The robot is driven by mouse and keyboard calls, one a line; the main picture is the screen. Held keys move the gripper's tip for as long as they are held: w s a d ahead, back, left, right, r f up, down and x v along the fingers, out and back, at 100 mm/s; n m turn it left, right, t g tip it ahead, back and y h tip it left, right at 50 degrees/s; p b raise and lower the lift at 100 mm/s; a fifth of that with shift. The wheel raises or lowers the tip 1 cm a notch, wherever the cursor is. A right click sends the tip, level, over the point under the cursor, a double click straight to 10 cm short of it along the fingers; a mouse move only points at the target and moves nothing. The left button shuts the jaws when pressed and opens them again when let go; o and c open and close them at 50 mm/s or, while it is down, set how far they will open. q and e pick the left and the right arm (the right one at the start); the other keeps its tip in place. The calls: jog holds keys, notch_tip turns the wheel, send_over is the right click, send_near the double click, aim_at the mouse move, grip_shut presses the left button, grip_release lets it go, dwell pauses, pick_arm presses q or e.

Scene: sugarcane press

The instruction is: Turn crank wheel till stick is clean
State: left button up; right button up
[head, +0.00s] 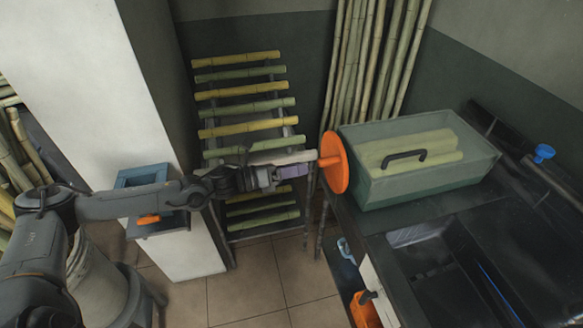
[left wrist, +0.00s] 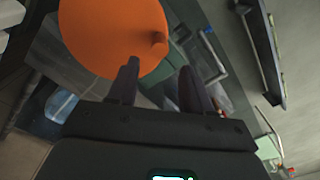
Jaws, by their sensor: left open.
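The orange crank wheel (head: 336,165) stands upright at the left end of the translucent green press box (head: 430,180). It fills the upper left of the left wrist view (left wrist: 100,35), where a short orange knob (left wrist: 152,45) sticks out. My left gripper (head: 281,177) is just left of the wheel and apart from it. Its fingers (left wrist: 158,85) are open with nothing between them, below the knob in the wrist view. A pale stick-like piece (head: 298,157) runs up to the wheel; I cannot tell whether it is joined to it. My right gripper is out of view.
Thick yellow-green cylinders (head: 405,152) lie inside the box, under a black handle (head: 404,158). A rack (head: 292,128) of several cane sticks stands behind my left arm. Tall canes (head: 370,60) lean in the corner. A dark counter (head: 375,235) carries the press; a blue knob (head: 544,152) is right.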

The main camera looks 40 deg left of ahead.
pick_arm(q)
jog(key=shift+s+a, duration=0.25)
jog(key=shift+s, duration=0.2)
dwell(0.9)
